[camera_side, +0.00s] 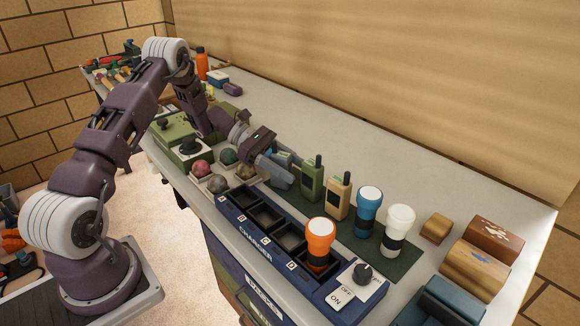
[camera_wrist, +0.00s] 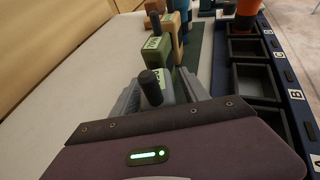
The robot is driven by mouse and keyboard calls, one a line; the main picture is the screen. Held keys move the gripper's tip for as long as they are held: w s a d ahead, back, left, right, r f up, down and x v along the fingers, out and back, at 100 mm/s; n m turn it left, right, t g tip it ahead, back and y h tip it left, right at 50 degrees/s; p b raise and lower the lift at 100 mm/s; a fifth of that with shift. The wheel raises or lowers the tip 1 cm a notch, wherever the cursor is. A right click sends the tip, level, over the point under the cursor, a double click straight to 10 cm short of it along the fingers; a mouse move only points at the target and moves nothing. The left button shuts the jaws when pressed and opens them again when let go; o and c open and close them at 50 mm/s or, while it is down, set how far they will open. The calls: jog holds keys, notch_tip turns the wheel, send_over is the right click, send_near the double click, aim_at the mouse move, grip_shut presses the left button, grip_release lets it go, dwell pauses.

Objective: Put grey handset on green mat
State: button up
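The grey handset (camera_wrist: 153,90), with a dark stub aerial and a pale label, stands upright between the fingers of my gripper (camera_wrist: 160,84) in the wrist view. No gap shows between it and either finger. In the side view my gripper (camera_side: 280,170) is at the far end of the row of handsets and partly hides the grey handset (camera_side: 284,156). The dark green mat (camera_side: 403,262) lies along the table under the row, and shows in the wrist view (camera_wrist: 192,48). Whether the handset's base touches anything is hidden.
A green handset (camera_side: 311,182), a tan handset (camera_side: 339,197), a blue torch (camera_side: 367,214) and a white torch (camera_side: 396,232) stand in the row. The blue charger (camera_side: 258,240) runs alongside, with an orange torch (camera_side: 320,240) in its near slot. Coloured balls (camera_side: 218,184) sit beyond it.

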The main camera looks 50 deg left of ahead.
jog(key=shift+a+r, duration=0.1)
jog(key=shift+r, duration=0.05)
jog(key=v, duration=1.2)
jog(key=s+d+r+m+g+y, duration=0.25)
jog(key=s+d+r+m, duration=0.2)
jog(key=d+r, duration=0.3)
jog(key=s+d+r+m+g+y, duration=0.2)
jog(key=s+d+r+m+y, duration=0.1)
jog(key=d+r+m, duration=0.4)
jog(key=s+d+m+t+y, duration=0.2)
jog(key=s+m, duration=0.3)
jog(key=s, duration=0.5)
jog(key=s+d+m+t+y, duration=0.3)
jog(key=s+d+m+y, duration=0.1)
jog(key=s, duration=0.6)
jog(key=shift+d+r+m+y, duration=0.25)
jog(key=shift+r+m+y, duration=0.2)
jog(key=shift+m, duration=0.6)
